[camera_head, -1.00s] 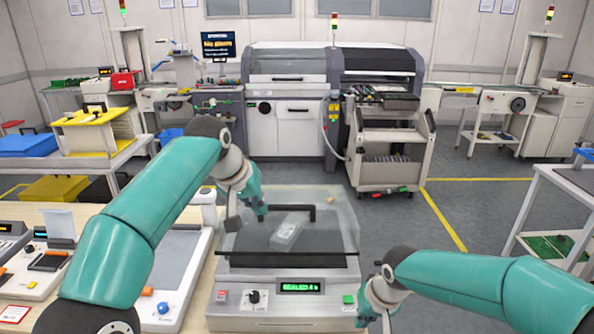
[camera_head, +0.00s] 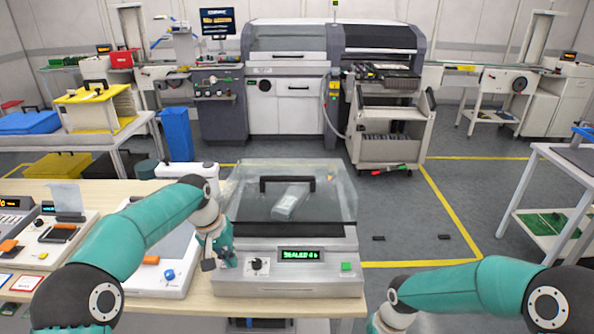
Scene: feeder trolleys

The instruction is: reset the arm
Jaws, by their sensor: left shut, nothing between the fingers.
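My left arm comes in from the left, and its gripper (camera_head: 221,262) is shut and empty at the left front corner of the sealing machine. My right arm (camera_head: 460,290) reaches in from the right, beside the machine's right side; its gripper is cut off at the bottom edge and its fingers do not show. The sealing machine (camera_head: 330,268) stands on the wooden bench, with a clear lid and a lit green display that reads "SEALED" and a blurred character. A pale, flat packet (camera_head: 290,201) shows through the lid.
Other bench devices (camera_head: 45,240) stand at the left. A feeder trolley (camera_head: 388,145) stands in front of the large machine (camera_head: 290,85) at the back. A white table (camera_head: 560,165) is at the right. The grey floor right of the bench is mostly open.

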